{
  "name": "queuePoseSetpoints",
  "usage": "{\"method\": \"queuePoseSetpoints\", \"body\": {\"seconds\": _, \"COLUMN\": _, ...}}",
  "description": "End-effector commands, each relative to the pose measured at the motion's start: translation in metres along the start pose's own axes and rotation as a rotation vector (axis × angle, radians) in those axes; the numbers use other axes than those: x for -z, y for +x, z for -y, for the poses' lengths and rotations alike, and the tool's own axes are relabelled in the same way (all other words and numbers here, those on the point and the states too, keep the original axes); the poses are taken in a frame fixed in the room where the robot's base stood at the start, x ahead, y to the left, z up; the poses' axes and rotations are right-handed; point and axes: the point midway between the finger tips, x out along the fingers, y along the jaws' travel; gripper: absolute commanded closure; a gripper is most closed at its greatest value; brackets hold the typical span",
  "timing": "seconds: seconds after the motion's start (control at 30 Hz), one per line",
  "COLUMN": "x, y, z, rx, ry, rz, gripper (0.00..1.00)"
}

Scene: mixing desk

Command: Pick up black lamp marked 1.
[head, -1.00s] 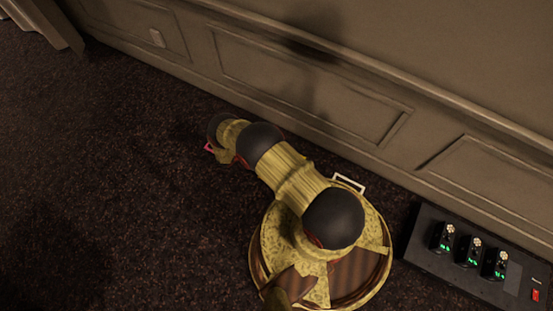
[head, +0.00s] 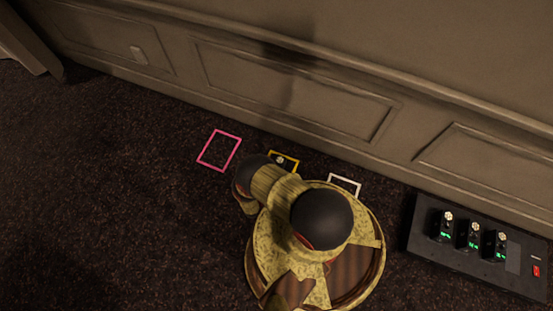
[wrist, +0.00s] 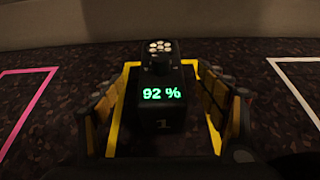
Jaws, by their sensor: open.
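The black lamp marked 1 (wrist: 160,110) stands upright inside a yellow outline (wrist: 121,108) on the dark floor in the wrist view. Its front shows a green "92 %" and its top has a cluster of pale lights. My gripper (wrist: 161,88) is open, with one finger on each side of the lamp. Touch between fingers and lamp cannot be told. In the head view the lamp's top (head: 281,160) shows by the yellow outline (head: 296,158), partly hidden by my arm. My gripper is hidden there.
A pink outline (head: 234,152) lies on the floor to the left and a white outline (head: 357,187) to the right, both empty. A black charging box (head: 425,246) with three similar lamps (head: 474,235) stands at the right. A panelled wall (head: 300,95) runs behind.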

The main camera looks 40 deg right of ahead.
Motion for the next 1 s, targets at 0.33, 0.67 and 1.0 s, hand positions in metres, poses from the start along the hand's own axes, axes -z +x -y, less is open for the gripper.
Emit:
{"method": "queuePoseSetpoints", "body": {"seconds": 0.33, "x": 0.001, "y": 0.042, "z": 0.002, "rx": 0.003, "ry": 0.002, "rz": 0.001, "gripper": 0.27}}
{"method": "queuePoseSetpoints", "body": {"seconds": 0.67, "x": -0.001, "y": 0.051, "z": 0.002, "rx": 0.000, "ry": -0.001, "rz": 0.000, "gripper": 0.27}}
{"method": "queuePoseSetpoints", "body": {"seconds": 1.0, "x": -0.001, "y": 0.050, "z": 0.001, "rx": 0.000, "ry": 0.000, "rz": 0.000, "gripper": 0.44}}
